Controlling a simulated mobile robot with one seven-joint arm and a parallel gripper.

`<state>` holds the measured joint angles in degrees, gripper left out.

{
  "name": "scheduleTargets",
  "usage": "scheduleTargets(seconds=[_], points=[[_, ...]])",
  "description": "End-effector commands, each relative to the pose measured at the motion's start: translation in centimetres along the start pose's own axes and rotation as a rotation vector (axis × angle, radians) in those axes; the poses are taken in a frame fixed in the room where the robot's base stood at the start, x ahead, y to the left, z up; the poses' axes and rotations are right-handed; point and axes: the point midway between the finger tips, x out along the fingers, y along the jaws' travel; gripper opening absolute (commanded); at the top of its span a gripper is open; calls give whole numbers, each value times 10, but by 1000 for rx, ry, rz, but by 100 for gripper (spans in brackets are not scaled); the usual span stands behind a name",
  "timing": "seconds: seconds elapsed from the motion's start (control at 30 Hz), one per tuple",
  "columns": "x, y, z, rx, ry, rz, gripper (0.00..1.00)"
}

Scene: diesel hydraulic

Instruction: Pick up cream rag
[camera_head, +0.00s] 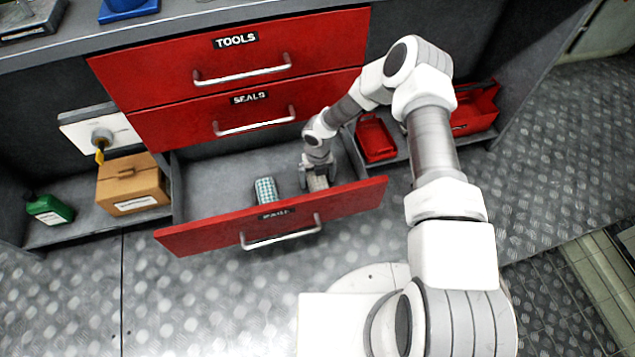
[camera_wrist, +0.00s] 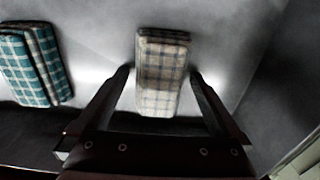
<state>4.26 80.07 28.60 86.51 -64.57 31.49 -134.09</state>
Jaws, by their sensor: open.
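The cream rag (camera_wrist: 162,75) is a folded, checked cloth lying on the floor of the open bottom drawer (camera_head: 215,195). In the wrist view it lies between and just beyond the fingertips of my open gripper (camera_wrist: 161,78). In the head view my gripper (camera_head: 318,172) reaches down into the right part of the drawer, and the cream rag (camera_head: 317,183) shows just below it, partly covered. I cannot tell whether the fingers touch the rag.
A teal checked rag (camera_head: 265,190) lies to the left in the same drawer; it also shows in the wrist view (camera_wrist: 35,65). The drawer's red front (camera_head: 350,200) stands close to my gripper.

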Motion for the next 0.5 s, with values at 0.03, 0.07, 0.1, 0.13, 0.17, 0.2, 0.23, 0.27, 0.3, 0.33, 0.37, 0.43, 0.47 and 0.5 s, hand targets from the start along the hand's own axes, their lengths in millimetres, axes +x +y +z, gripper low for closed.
scheduleTargets(seconds=[0.03,0.07,0.1,0.13,0.17,0.2,0.23,0.27,0.3,0.33,0.37,0.43,0.47,0.5], points=[[-1,0,0,0,-1,0,100],[-1,0,0,0,0,0,100],[-1,0,0,0,0,0,100],[-1,0,0,0,0,0,98],[-1,0,0,0,0,0,93],[-1,0,0,0,0,0,86],[-1,0,0,0,0,0,80],[-1,0,0,0,0,0,75],[-1,0,0,0,0,0,68],[-1,0,0,0,0,0,62],[-1,0,0,0,0,0,57],[-1,0,0,0,0,0,44],[-1,0,0,0,0,0,39],[-1,0,0,0,0,0,32]])
